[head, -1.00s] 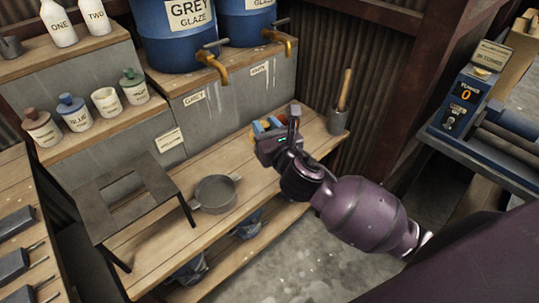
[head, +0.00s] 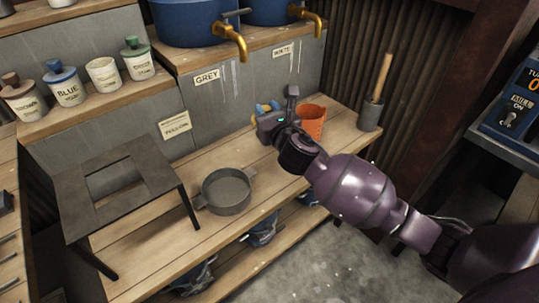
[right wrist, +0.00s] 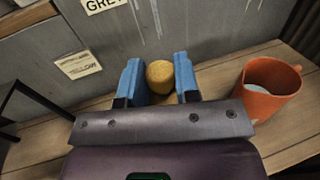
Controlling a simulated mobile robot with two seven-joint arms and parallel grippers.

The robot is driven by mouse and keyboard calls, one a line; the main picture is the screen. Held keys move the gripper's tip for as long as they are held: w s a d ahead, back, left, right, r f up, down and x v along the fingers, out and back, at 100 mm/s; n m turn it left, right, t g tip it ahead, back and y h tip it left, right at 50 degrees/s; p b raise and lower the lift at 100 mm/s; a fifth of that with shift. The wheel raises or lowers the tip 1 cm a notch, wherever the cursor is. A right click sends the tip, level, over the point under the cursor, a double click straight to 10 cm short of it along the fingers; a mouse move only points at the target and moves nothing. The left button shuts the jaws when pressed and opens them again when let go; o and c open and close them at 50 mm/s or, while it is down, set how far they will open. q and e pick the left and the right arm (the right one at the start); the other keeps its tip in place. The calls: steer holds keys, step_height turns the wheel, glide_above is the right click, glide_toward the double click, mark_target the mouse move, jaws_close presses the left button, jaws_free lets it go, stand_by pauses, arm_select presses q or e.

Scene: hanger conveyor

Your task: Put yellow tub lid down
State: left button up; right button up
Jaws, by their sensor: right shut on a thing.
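The yellow tub lid (right wrist: 159,75) shows in the right wrist view as a rounded, mustard-yellow piece between the two blue fingers. My right gripper (right wrist: 157,82) is shut on it. In the head view my right gripper (head: 268,108) is over the back of the wooden bench (head: 150,258), left of the orange pitcher, and the lid is hidden there. I cannot tell whether the lid touches the bench. An open, lidless cream tub (head: 104,74) stands on the shelf among lidded tubs. My left gripper is not in view.
The orange pitcher (right wrist: 270,90) stands close to the right of my right gripper. A grey sieve (head: 227,192) and a dark stand (head: 120,190) are on the bench's left part. A grey pot with a wooden handle (head: 371,114) stands at the right end.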

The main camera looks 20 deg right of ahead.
step_height(320, 180, down, 12)
steer(key=b, duration=0.4)
step_height(320, 180, down, 4)
steer(key=shift+f+b, duration=0.1)
steer(key=shift+b, duration=1.1)
steer(key=shift+f, duration=0.25)
steer(key=shift+r, duration=0.35)
steer(key=shift+f, duration=0.1)
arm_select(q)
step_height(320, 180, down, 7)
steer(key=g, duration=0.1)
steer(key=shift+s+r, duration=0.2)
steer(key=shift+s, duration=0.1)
arm_select(e)
steer(key=shift+f, duration=0.35)
arm_select(q)
steer(key=shift+b, duration=0.3)
arm_select(e)
steer(key=shift+f, duration=0.2)
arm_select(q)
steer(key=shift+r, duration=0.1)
